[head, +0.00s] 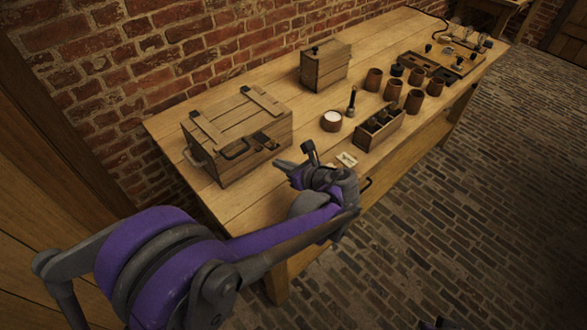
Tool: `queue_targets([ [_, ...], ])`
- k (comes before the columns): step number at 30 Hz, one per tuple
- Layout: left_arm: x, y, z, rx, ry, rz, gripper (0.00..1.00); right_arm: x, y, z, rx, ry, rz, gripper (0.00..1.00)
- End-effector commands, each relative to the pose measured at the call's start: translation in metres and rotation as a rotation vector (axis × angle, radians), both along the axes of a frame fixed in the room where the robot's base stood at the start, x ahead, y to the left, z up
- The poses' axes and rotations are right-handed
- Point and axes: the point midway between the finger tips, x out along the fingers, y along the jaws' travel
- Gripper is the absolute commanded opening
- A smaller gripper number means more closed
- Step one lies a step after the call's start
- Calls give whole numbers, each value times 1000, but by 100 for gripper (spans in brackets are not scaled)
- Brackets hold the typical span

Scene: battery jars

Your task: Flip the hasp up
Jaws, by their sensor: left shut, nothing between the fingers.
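A wooden chest (235,139) with a battened lid stands at the near left end of the workbench, its lid down. A dark metal hasp (265,140) lies at the lid's front edge, and a dark handle loop (235,149) shows to its left. Whether the hasp is fastened is too small to tell. My left gripper (283,167) is shut and empty, just in front of the chest's right front corner, its fingers pointing toward the chest. It looks apart from the hasp.
On the workbench (230,205) stand a smaller wooden box (325,66), a cup of white stuff (331,120), a brush-like tool (351,101), a divided crate (380,127) and several brown jars (373,80). A small card (347,159) lies near the front edge. A brick wall runs behind.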

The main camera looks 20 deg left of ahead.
Motion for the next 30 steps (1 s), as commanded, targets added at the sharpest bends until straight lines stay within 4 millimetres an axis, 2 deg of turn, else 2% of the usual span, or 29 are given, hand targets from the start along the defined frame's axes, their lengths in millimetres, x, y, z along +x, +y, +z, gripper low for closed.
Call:
queue_targets([
  [1, 0, -1, 14, 0, -1, -2, 0, 1, 0, 5, 0, -2, 0, 0],
  [6, 1, 1, 33, 0, -1, -2, 0, 2, 0, 10, 1, -3, 0, 0],
  [20, 1, 1, 39, -2, -1, -1, 0, 2, 0, 11, 1, -4, 0, 0],
  [25, 2, 3, 56, -1, -2, -1, 0, 3, 0, 21, 1, -7, 0, 0],
  [30, 2, 3, 56, -1, -2, -1, 0, 3, 0, 20, 1, -7, 0, 0],
])
